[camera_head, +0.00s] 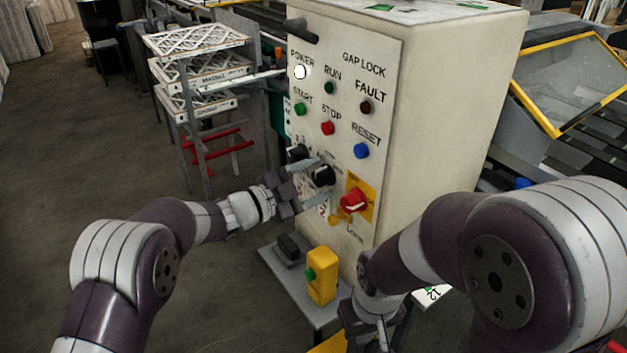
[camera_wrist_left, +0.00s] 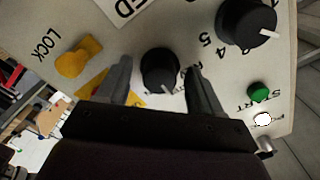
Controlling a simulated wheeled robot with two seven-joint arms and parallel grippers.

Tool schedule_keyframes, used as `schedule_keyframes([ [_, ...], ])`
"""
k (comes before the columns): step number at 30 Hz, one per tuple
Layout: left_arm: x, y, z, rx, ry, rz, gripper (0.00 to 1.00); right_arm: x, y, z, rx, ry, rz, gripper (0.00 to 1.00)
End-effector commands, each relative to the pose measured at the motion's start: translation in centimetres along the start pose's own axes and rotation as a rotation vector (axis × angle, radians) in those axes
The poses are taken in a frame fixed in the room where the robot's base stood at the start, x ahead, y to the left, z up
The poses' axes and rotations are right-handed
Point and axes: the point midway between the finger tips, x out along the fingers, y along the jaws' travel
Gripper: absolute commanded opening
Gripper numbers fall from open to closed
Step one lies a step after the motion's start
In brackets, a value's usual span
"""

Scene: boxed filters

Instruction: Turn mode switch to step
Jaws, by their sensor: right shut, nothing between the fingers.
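A black rotary knob (camera_head: 322,175), which looks like the mode switch, sits low on the front of the cream control cabinet. It also shows in the left wrist view (camera_wrist_left: 160,70), with a pale pointer mark at its lower edge. Its position labels are mostly hidden or unreadable. My left gripper (camera_head: 310,184) is open at the panel, with one finger on each side of this knob. In the left wrist view (camera_wrist_left: 161,84) a gap shows between the knob and each finger. My right gripper (camera_head: 382,332) is low in front of the cabinet, partly hidden, shut and empty.
A second black knob (camera_wrist_left: 247,22) with numbers is close by. A yellow lock knob (camera_wrist_left: 80,57) and a red switch (camera_head: 353,200) are also near. Push buttons are above. A yellow box (camera_head: 322,275) with a green button stands below. A rack (camera_head: 200,75) is at left.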

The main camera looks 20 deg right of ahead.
Motion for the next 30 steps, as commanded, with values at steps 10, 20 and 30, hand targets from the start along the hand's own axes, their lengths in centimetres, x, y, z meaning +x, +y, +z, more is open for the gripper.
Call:
schedule_keyframes([
  [10,-1.2,-0.1,0.1,-0.001,-0.003,-0.002,0.65,0.1,0.0,0.0,0.000,0.000,0.000,0.00],
  [20,-9.7,-0.1,0.1,0.000,-0.003,-0.003,0.65,0.5,0.0,0.1,0.000,0.000,0.000,0.00],
  [30,-12.7,0.0,0.0,0.000,0.001,0.000,0.65,0.6,0.0,0.1,0.000,0.000,0.000,0.00],
])
